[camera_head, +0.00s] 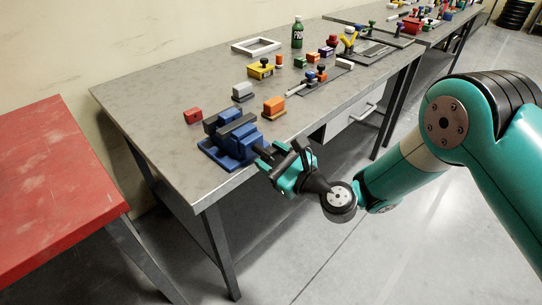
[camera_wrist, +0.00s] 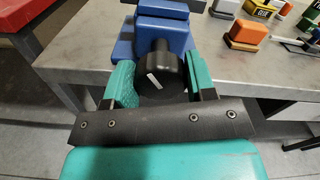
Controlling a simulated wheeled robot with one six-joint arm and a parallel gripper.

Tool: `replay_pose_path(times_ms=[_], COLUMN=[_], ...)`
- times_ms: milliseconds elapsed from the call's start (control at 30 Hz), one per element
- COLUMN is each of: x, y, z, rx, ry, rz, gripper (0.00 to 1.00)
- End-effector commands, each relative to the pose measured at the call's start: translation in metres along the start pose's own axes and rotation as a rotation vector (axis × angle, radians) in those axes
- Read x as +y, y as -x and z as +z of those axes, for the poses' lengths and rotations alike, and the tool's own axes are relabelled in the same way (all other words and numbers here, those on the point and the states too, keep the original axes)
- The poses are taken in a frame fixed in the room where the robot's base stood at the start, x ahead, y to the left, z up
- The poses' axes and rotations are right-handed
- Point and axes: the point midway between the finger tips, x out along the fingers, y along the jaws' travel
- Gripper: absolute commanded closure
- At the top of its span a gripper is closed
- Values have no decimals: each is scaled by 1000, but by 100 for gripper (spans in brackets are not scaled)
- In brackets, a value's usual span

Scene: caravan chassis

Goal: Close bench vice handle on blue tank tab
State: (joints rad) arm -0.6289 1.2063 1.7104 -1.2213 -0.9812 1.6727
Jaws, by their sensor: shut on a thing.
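The blue bench vice (camera_head: 225,146) stands at the near corner of the grey workbench, with dark jaws on top. It also shows at the top of the wrist view (camera_wrist: 163,38). Its black round handle (camera_wrist: 158,72), with a white mark, points toward me. My gripper (camera_head: 266,158) is at the bench's front edge, level with the handle. In the wrist view its two teal fingers (camera_wrist: 162,80) sit on either side of the handle and are shut on it. I cannot make out a separate blue tank tab between the jaws.
A red block (camera_head: 193,116), a grey block (camera_head: 242,92) and an orange block (camera_head: 274,106) lie near the vice. Several tools, a green bottle (camera_head: 297,32) and a white frame (camera_head: 257,46) are farther back. A red table (camera_head: 55,185) stands at left. Floor in front is clear.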

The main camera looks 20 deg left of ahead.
Motion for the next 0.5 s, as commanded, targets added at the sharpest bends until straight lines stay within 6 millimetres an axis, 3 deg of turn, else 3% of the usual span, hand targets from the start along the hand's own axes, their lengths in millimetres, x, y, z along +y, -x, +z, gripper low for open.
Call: replay_pose_path(times_ms=[367, 400, 467, 500], x=[-1, -1, -1, 0], y=[1, 1, 1, 1], z=[-1, -1, -1, -1], rx=[3, 3, 3, 2], ry=[-3, -3, -2, -2], rz=[-2, -2, -2, -1], gripper=[73, 40, 26, 24])
